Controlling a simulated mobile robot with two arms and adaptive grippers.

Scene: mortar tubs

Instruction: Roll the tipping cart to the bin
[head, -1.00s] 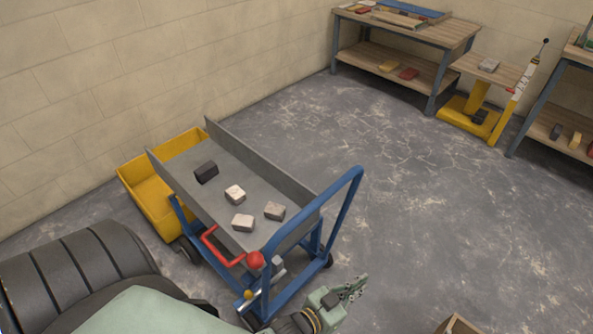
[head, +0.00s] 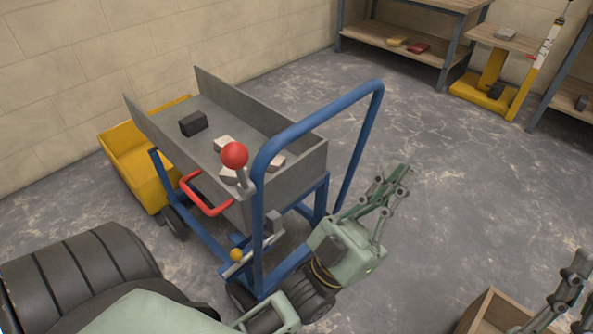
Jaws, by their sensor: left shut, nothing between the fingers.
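The tipping cart (head: 290,150) has a grey tray on a blue frame with a tall blue push handle (head: 325,115). A dark block (head: 194,123) and several pale blocks (head: 224,143) lie in its tray. A red-knobbed lever (head: 235,156) and a red bar handle (head: 203,198) are on its near side. The yellow bin (head: 125,146) stands by the wall at the cart's far left end, partly hidden by it. My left gripper (head: 402,178) is shut and empty, just right of the cart's handle. My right gripper (head: 575,275) shows only partly at the lower right edge.
A wooden box (head: 490,310) stands on the floor at the lower right. A workbench (head: 400,45), a yellow lift stand (head: 488,80) and a shelf (head: 572,115) stand along the back.

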